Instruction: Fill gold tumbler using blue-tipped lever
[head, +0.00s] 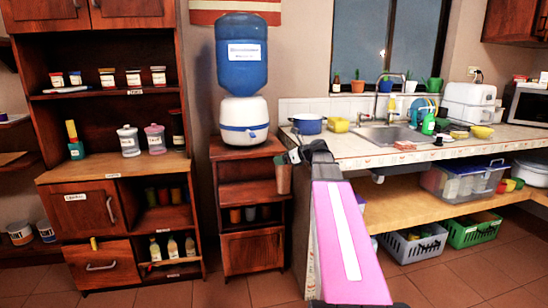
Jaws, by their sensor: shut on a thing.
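My gripper (287,157) is at the middle of the head view, at the far end of my pink arm. It is shut on a brownish-gold tumbler (283,179), which hangs upright just right of the dispenser's cabinet, at about its top's height. The water dispenser (246,113) is a white base with a blue band, carrying a blue water bottle (241,58). It stands on the cabinet (250,253), up and to the left of my gripper. The blue-tipped lever cannot be made out. The tumbler's inside is hidden from this view.
Several cups stand in the cabinet's open shelf, one of them an orange cup (235,215). A tall wooden shelf unit (70,180) with jars stands left. A tiled counter (350,148) with a blue pot (308,124) and a sink lies right, close to my arm.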

